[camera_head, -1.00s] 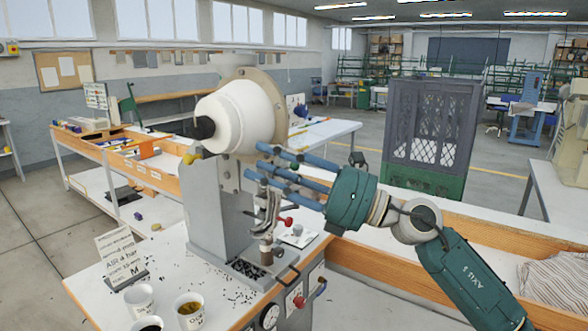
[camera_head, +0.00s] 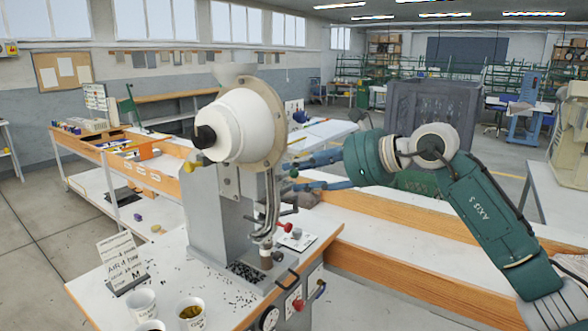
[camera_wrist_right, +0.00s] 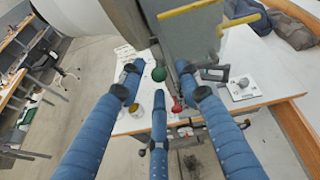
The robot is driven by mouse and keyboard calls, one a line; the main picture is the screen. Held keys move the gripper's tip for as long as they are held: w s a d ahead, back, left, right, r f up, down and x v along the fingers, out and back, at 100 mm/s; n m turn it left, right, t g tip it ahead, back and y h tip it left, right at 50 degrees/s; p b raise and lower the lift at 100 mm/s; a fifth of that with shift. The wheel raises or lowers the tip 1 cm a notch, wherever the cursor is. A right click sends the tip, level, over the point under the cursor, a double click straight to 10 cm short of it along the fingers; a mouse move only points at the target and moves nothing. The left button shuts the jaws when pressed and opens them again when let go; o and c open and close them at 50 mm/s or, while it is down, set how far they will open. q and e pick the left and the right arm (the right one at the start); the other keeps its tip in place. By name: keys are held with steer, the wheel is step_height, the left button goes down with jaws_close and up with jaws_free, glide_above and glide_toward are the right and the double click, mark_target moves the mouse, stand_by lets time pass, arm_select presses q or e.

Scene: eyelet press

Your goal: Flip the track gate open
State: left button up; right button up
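The eyelet press (camera_head: 212,215) stands on the bench, with a curved metal track (camera_head: 270,205) running down its front from the white drum (camera_head: 240,125). I cannot make out for sure which part is the track gate. A small green knob (camera_head: 293,173) sits beside the track; it shows as a green ball (camera_wrist_right: 158,74) in the right wrist view. A red knob (camera_head: 287,227) is lower down, also in the wrist view (camera_wrist_right: 177,105). My right gripper (camera_head: 297,176) is open, its blue fingers spread around the green ball with no visible grip. My left gripper is not in view.
Cups (camera_head: 190,311) and a sign card (camera_head: 120,262) stand on the front of the bench top (camera_head: 170,262). A dark crate (camera_head: 432,115) stands behind my right arm.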

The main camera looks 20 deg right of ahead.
mark_target(287, 176)
steer(key=shift+x, duration=1.3)
jaws_close()
steer(key=r+g+p, duration=0.1)
steer(key=p, duration=0.3)
steer(key=shift+a+r+h, duration=0.1)
steer(key=shift+r+h, duration=0.05)
steer(key=shift+h, duration=0.25)
steer(key=shift+w+f+p, duration=0.1)
steer(key=shift+f+p, duration=0.1)
steer(key=shift+p, duration=0.35)
steer(key=shift+f, duration=0.1)
jaws_free()
